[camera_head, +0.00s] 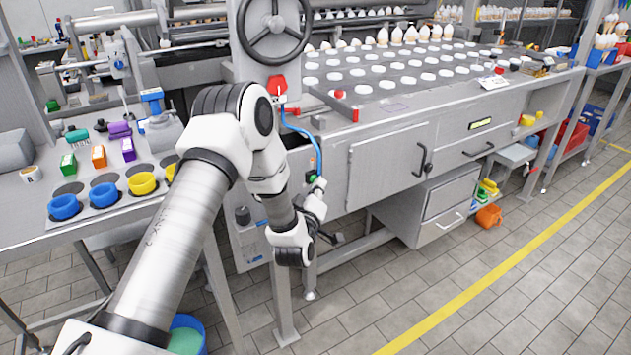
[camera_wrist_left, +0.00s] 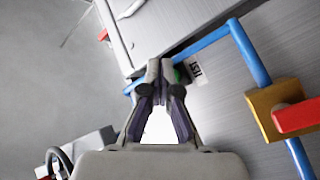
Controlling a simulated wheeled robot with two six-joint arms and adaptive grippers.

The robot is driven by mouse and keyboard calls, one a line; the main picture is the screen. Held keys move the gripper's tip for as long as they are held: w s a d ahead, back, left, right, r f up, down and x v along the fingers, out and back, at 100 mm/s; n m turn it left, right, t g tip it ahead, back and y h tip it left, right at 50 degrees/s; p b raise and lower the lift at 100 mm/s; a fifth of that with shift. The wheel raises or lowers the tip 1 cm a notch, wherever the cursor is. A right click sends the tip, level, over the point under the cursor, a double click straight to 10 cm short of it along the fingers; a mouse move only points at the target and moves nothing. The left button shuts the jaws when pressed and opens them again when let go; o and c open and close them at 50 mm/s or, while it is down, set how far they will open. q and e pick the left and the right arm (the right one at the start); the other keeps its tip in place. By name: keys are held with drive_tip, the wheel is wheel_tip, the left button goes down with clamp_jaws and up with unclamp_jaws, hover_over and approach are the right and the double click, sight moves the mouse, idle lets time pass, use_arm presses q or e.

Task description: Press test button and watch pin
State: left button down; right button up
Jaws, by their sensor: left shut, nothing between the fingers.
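My left gripper (camera_head: 318,186) is at the front of the grey machine, beside its lower front corner. Its fingers are shut with nothing between them, and the tips show in the wrist view (camera_wrist_left: 161,72). The test button (camera_head: 312,176) is a small green spot right at the fingertips. In the wrist view a sliver of the green button (camera_wrist_left: 182,73) shows behind the right fingertip, next to a white TEST label (camera_wrist_left: 196,73). Most of the button is hidden, and I cannot tell whether the tips touch it. I cannot make out a pin. My right gripper is not in view.
A blue hose (camera_head: 317,150) runs down close to the fingers. In the wrist view a brass valve (camera_wrist_left: 275,105) with a red handle (camera_wrist_left: 298,117) stands right of them. A cabinet door (camera_head: 385,165) is to the right. A cup-holder table (camera_head: 100,220) stands at left.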

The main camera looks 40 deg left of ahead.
use_arm(q)
drive_tip(key=shift+s+d, duration=0.25)
drive_tip(key=shift+d, duration=0.4)
drive_tip(key=d, duration=0.1)
drive_tip(key=s+d+b, duration=0.1)
drive_tip(key=d, duration=0.1)
drive_tip(key=s+d, duration=0.1)
drive_tip(key=shift+d+b, duration=0.35)
idle(0.5)
